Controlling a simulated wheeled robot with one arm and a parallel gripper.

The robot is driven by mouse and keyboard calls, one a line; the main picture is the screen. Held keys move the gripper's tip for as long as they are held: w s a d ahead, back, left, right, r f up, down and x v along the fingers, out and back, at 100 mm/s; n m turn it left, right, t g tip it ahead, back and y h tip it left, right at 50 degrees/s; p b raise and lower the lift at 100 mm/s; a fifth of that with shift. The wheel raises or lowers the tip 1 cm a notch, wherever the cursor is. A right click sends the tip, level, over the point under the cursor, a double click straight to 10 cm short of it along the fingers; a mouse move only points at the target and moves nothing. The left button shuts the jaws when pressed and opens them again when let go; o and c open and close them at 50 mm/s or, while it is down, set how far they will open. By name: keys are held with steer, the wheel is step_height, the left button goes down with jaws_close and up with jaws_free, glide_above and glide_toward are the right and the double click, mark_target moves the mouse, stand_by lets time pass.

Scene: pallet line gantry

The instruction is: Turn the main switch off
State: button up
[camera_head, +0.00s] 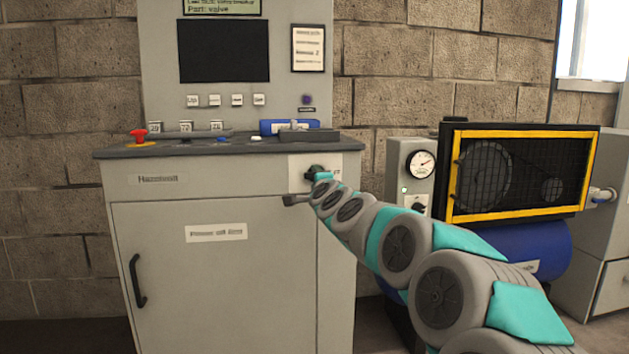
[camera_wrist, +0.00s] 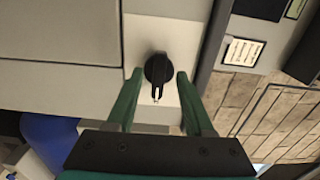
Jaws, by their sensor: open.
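The main switch is a black rotary knob on a pale plate at the top right of the grey cabinet front. In the head view the knob (camera_head: 314,172) is partly covered by my gripper. In the wrist view the knob (camera_wrist: 158,68) lies between the tips of my gripper's two green fingers, with its grip bar pointing down the picture toward the palm. My gripper (camera_wrist: 160,76) is open, one finger on each side of the knob. A gap shows on both sides; contact with the knob cannot be told.
A red emergency button (camera_head: 138,136) and a blue item (camera_head: 283,127) are on the cabinet top. A black door handle (camera_head: 137,281) sticks out at the lower left. A yellow-framed guard (camera_head: 520,175) and gauge box (camera_head: 408,165) stand to the right.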

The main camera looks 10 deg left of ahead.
steer(key=v, duration=0.5)
steer(key=shift+s+f, duration=0.1)
steer(key=shift+s, duration=0.1)
steer(key=s+d+f+n+g+y+p, duration=0.1)
steer(key=s+f+n+g, duration=0.4)
steer(key=s, duration=0.5)
steer(key=s+d+f+n+g+p, duration=0.1)
steer(key=s+f+n+g, duration=0.3)
steer(key=s+f+n, duration=0.45)
steer(key=s+d+f+g+h, duration=0.2)
steer(key=s+d, duration=0.5)
steer(key=s, duration=0.5)
steer(key=s+d+f+g+h+p, duration=0.1)
steer(key=s+d+f+g, duration=0.3)
steer(key=s, duration=0.9)
steer(key=s+d+f+n+g+h+p, duration=0.1)
steer(key=s+d+f+g+h, duration=0.2)
steer(key=s+d+f, duration=0.4)
steer(key=s+d+g, duration=0.1)
steer(key=s+d, duration=0.2)
steer(key=s, duration=0.2)
steer(key=shift+s+f, duration=0.2)
steer(key=shift+s, duration=0.15)
steer(key=shift+c, duration=0.2)
